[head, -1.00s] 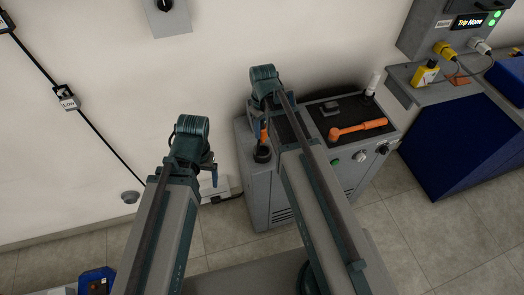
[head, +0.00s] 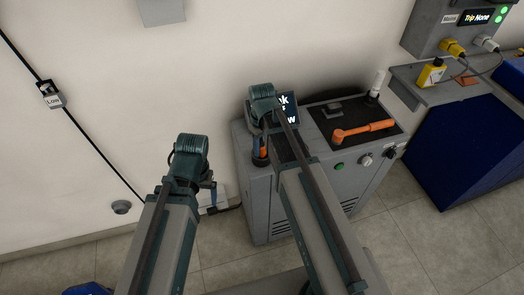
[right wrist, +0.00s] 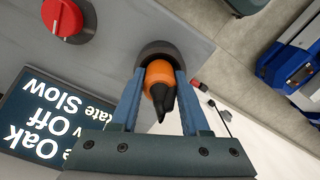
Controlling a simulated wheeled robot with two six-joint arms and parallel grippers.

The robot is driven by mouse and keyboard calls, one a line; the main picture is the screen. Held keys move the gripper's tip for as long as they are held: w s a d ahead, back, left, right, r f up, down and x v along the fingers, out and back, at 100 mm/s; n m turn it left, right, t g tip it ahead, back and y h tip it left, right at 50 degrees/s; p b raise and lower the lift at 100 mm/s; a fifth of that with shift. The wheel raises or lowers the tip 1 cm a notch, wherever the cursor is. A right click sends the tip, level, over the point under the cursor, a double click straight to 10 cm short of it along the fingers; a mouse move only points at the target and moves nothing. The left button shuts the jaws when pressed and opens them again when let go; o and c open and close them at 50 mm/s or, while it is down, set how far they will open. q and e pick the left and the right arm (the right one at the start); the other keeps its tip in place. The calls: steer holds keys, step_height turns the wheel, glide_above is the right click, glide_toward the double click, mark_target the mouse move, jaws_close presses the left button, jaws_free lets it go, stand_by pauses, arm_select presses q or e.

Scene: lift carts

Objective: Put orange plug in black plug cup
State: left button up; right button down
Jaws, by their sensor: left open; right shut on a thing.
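The orange plug (right wrist: 158,76) has a black tail and sits between the blue fingers of my right gripper (right wrist: 162,86), which is shut on it. The black plug cup (right wrist: 152,50) shows as a dark round rim around the plug's far end. The plug appears at least partly inside the cup; its depth is hidden. In the head view the plug (head: 263,149) and cup (head: 260,161) are at the cabinet's left edge, under my right gripper (head: 261,143). My left gripper (head: 212,197) is open and empty, left of the cabinet.
The grey cabinet (head: 268,213) carries a black top mat with an orange-handled tool (head: 363,131) and a white bottle (head: 376,84). A dark sign (head: 288,103) is behind my right wrist. A red knob (right wrist: 63,17) is beside the cup. A blue bin (head: 465,150) stands right.

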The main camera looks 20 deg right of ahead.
steer(key=shift+r, duration=0.1)
steer(key=shift+f, duration=0.25)
steer(key=shift+c, duration=1.9)
jaws_free()
steer(key=shift+r, duration=0.1)
steer(key=shift+r, duration=0.1)
step_height(320, 180, up, 12)
steer(key=p, duration=1.2)
steer(key=shift+r, duration=0.1)
steer(key=s+a+m+h, duration=0.1)
steer(key=s+a, duration=0.9)
steer(key=s, duration=0.4)
steer(key=shift+a+m, duration=0.3)
steer(key=shift+m, duration=0.1)
